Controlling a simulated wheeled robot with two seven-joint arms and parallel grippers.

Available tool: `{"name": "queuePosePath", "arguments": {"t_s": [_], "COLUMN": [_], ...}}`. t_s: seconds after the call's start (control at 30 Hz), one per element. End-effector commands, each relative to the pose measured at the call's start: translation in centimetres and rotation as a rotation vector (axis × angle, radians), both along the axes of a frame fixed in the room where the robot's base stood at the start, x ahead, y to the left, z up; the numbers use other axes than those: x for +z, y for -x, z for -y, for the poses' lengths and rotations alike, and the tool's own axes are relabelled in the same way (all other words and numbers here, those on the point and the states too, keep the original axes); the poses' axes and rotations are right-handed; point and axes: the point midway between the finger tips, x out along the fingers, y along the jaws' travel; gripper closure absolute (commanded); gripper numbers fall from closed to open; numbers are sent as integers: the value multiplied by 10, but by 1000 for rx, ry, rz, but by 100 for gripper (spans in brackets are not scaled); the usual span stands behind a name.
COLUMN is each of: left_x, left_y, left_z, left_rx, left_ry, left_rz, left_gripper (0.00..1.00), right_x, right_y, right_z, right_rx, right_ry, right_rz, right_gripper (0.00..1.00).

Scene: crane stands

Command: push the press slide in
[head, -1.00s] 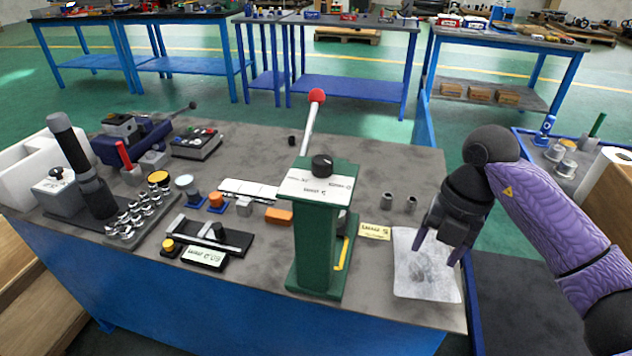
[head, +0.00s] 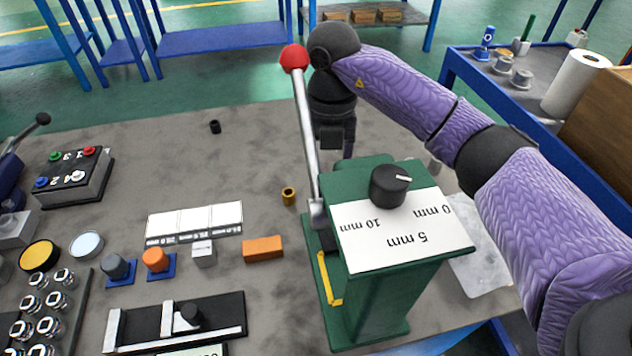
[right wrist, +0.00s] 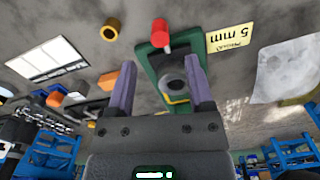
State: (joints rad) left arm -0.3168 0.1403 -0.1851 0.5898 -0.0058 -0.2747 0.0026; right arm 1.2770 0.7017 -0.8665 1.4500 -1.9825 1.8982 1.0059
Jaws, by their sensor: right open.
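The green press (head: 375,315) stands at the front of the table, with a black dial (head: 390,184) and a millimetre label on top. Its steel lever (head: 305,130) rises to a red knob (head: 294,58). A yellow bar (head: 328,279) shows low on its left side; I cannot tell which part is the slide. My right gripper (head: 334,150) is behind the lever, above the table beyond the press. In the right wrist view the open, empty fingers (right wrist: 162,92) point toward the press (right wrist: 150,72), where a red piece (right wrist: 160,36) shows between them. My left gripper is out of view.
A brass bushing (head: 288,196) stands left of the press and a dark ring (head: 215,127) farther back. An orange block (head: 263,248), gauge blocks and a black fixture (head: 180,322) lie left. A blue cart (head: 462,70) is at right. The back of the table is mostly clear.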

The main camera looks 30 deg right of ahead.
Motion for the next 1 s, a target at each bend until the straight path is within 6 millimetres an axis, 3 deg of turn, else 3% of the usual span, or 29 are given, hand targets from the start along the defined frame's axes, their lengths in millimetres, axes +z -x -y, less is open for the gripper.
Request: {"name": "queuePosePath", "arguments": {"t_s": [0.03, 0.2, 0.33, 0.6, 0.9, 1.0], "left_x": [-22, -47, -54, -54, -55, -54], "left_y": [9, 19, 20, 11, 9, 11], "left_z": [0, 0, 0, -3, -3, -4], "left_rx": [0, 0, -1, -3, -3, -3], "left_ry": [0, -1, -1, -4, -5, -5], "left_rz": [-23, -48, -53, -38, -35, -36], "left_gripper": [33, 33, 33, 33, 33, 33], "right_x": [-30, -62, -69, -66, -67, -67], "right_y": [-1, 0, 0, 0, 0, 0], "right_z": [0, 0, 0, 0, 0, 0], "right_rx": [1, 1, 1, 0, 0, 0], "right_ry": [-1, -1, 0, -1, 0, 0], "right_rz": [-11, -9, -3, 0, -1, -1], "right_gripper": [33, 33, 33, 33, 96, 100]}}
